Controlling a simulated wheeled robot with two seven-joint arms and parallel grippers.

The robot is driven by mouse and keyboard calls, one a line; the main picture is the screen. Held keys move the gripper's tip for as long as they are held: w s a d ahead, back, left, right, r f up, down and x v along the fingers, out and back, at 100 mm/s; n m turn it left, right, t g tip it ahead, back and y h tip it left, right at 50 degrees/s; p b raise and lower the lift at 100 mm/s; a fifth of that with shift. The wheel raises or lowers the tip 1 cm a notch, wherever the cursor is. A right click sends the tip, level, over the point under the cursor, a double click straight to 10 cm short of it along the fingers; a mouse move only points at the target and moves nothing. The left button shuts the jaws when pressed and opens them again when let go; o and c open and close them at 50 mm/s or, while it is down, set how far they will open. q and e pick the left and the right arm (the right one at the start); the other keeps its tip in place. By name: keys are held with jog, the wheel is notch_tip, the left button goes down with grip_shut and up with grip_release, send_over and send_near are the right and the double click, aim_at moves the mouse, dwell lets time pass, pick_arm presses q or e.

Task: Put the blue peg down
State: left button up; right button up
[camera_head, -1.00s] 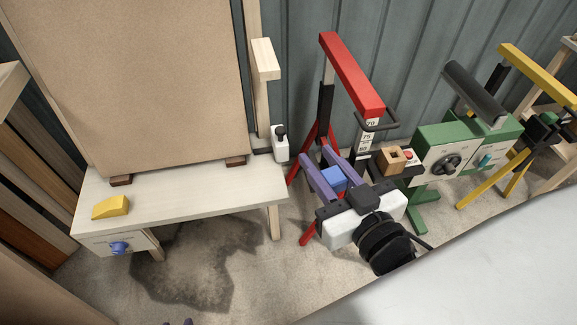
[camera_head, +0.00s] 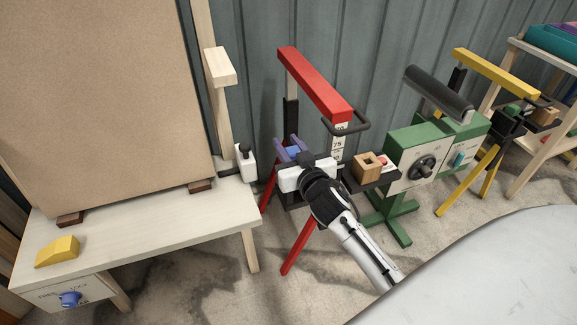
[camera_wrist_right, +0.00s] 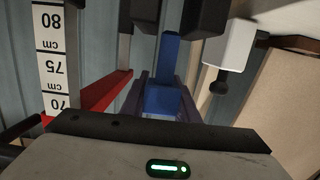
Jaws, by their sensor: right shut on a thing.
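My right gripper (camera_head: 288,152) is shut on the blue peg (camera_head: 294,152), near the red stand (camera_head: 315,85). In the head view the gripper's body hides most of the peg. In the right wrist view the blue peg (camera_wrist_right: 166,95) stands out between my purple fingers, with a wider block near the palm and a narrower part beyond. I cannot tell whether the peg touches anything besides the fingers. My left gripper is not in view.
A wooden block with a square hole (camera_head: 367,167) sits on a black shelf right of the gripper. A green machine (camera_head: 418,150) stands beyond it. A pale bench (camera_head: 140,230) with a yellow wedge (camera_head: 58,251) and a large brown board (camera_head: 100,95) is at left.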

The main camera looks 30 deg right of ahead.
jog(key=shift+f+b, duration=1.05)
jog(key=shift+f, duration=1.45)
jog(key=o, duration=1)
jog(key=shift+r, duration=0.1)
jog(key=shift+r, duration=0.2)
jog(key=shift+s+a+r+p, duration=0.1)
jog(key=shift+s+r+p, duration=0.1)
jog(key=shift+p, duration=0.25)
jog(key=p+v, duration=0.1)
jog(key=v, duration=1)
jog(key=s+a+f+n+g+y, duration=0.1)
jog(key=s+a+f+g+y, duration=0.1)
jog(key=s+a+f, duration=0.3)
jog(key=s+a+f+n+g+y, duration=0.2)
jog(key=s+a+f, duration=0.3)
jog(key=s+a, duration=0.1)
jog(key=s+a+f+n+g+y, duration=0.2)
jog(key=s+a+f+g+y, duration=0.1)
jog(key=s+a+f, duration=0.2)
jog(key=shift+s+a, duration=0.25)
jog(key=shift+s, duration=0.6)
